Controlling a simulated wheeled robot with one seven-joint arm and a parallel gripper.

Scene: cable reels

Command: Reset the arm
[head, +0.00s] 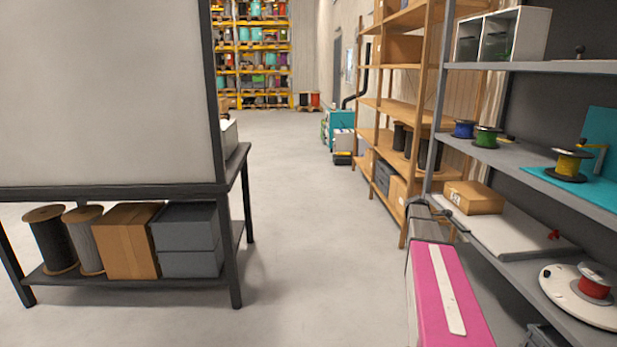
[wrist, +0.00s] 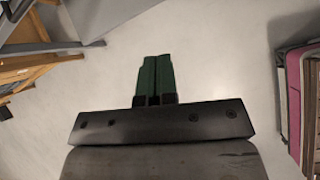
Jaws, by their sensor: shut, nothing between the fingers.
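My gripper (wrist: 157,62) shows in the wrist view with its two green fingers side by side and touching, holding nothing. It hangs over bare grey floor (wrist: 200,50) and touches nothing that I can see. In the head view neither my gripper nor my arm can be made out.
A grey shelf (head: 475,148) with cable reels stands close on the right, a pink case (head: 447,295) below it. Wooden shelving (head: 400,107) stands behind. A dark-framed table (head: 110,192) with a big panel is on the left. The aisle floor (head: 300,210) between is clear.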

